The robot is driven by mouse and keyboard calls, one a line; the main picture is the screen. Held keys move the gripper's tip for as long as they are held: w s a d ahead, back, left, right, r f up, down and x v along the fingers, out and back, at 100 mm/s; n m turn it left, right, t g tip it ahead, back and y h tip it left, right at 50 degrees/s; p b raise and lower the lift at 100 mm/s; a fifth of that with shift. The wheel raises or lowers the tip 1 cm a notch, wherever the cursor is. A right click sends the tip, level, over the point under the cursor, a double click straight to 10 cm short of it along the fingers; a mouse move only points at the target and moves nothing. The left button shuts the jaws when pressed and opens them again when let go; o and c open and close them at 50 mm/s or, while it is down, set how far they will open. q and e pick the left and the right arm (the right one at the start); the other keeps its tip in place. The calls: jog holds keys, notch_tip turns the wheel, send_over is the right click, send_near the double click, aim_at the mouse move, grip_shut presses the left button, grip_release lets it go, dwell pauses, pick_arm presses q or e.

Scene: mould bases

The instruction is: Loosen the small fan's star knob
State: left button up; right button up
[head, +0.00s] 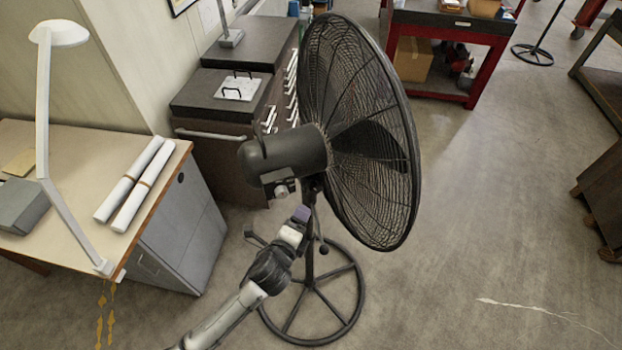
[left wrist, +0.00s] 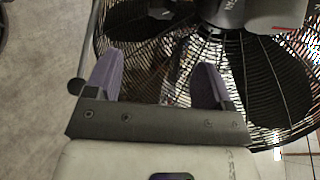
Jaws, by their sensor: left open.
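A black pedestal fan has a round wire cage (head: 385,150) facing right and a dark motor housing (head: 285,160). A small pale knob (head: 281,190) sits under the housing; I cannot tell whether it is the star knob. My left gripper (head: 301,214), with purple fingers, is just below the housing, close to the fan's neck. In the left wrist view the gripper (left wrist: 157,82) is open, with the fan's cage (left wrist: 150,60) behind the gap and nothing clearly held. A dark ball-ended rod (left wrist: 76,87) is beside the left-hand finger. My right gripper is out of view.
The fan's ring base (head: 340,335) stands on the concrete floor. A desk (head: 70,245) with white paper rolls (head: 135,185) and a lamp (head: 58,33) is at left. Dark drawer cabinets (head: 205,95) stand behind the fan. The floor at right is mostly clear.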

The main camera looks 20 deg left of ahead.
aim_at(315, 190)
pick_arm(q)
jog(key=p+x, duration=0.1)
jog(key=x, duration=1.2)
jog(key=shift+w+a, duration=0.1)
jog(key=shift+w, duration=0.1)
